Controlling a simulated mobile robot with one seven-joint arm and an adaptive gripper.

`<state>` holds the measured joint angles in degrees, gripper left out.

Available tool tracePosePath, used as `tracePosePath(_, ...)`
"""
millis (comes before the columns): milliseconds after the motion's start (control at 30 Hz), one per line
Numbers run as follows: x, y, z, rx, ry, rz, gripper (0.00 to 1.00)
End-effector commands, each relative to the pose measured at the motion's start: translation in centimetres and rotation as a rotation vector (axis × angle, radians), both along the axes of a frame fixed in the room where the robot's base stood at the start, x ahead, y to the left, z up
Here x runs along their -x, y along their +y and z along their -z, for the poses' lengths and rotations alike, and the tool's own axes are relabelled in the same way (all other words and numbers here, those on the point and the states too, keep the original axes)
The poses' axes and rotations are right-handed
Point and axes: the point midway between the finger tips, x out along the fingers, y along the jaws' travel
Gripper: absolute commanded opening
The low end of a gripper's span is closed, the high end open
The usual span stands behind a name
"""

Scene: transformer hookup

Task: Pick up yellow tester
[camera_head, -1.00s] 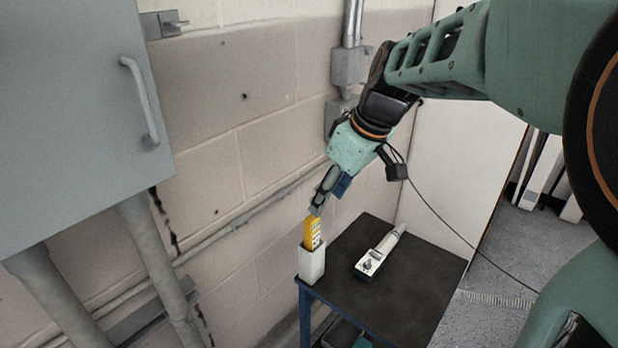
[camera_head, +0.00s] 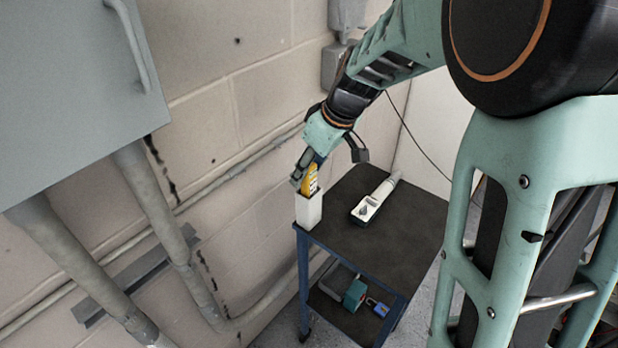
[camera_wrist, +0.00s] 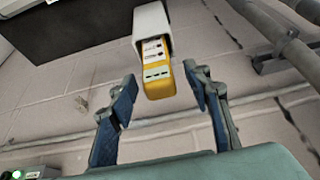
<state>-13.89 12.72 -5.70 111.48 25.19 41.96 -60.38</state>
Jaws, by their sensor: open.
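The yellow tester (camera_head: 309,181) stands upright in a white holder (camera_head: 308,211) at the left corner of the dark cart top. In the wrist view the tester (camera_wrist: 157,79) sticks out of the holder (camera_wrist: 151,20), with its labelled face showing. My gripper (camera_head: 304,171) is at the top of the tester in the head view and partly covers it. In the wrist view my gripper (camera_wrist: 158,92) is open, with one blue-padded finger on each side of the tester. Gaps show between the fingers and the tester, so neither seems to touch it.
A white and grey handheld device (camera_head: 375,201) lies on the cart top (camera_head: 400,225) right of the holder. The lower shelf holds a teal item (camera_head: 355,294) and a blue padlock-like item (camera_head: 377,307). A grey cabinet (camera_head: 70,90) and pipes (camera_head: 150,200) line the wall at left.

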Motion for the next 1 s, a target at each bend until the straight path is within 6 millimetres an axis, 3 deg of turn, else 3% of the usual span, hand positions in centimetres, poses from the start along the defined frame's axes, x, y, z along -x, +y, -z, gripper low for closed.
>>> tracePosePath(167,0.0,0.0,0.0,0.000,-0.001,0.000,0.44)
tracePosePath(567,0.0,0.0,-0.1,0.000,-0.001,0.000,0.00)
tracePosePath(833,-0.1,0.0,-0.2,-0.001,-0.002,0.000,0.00)
tracePosePath(1000,-0.1,0.0,-1.4,-0.002,-0.005,0.001,0.00)
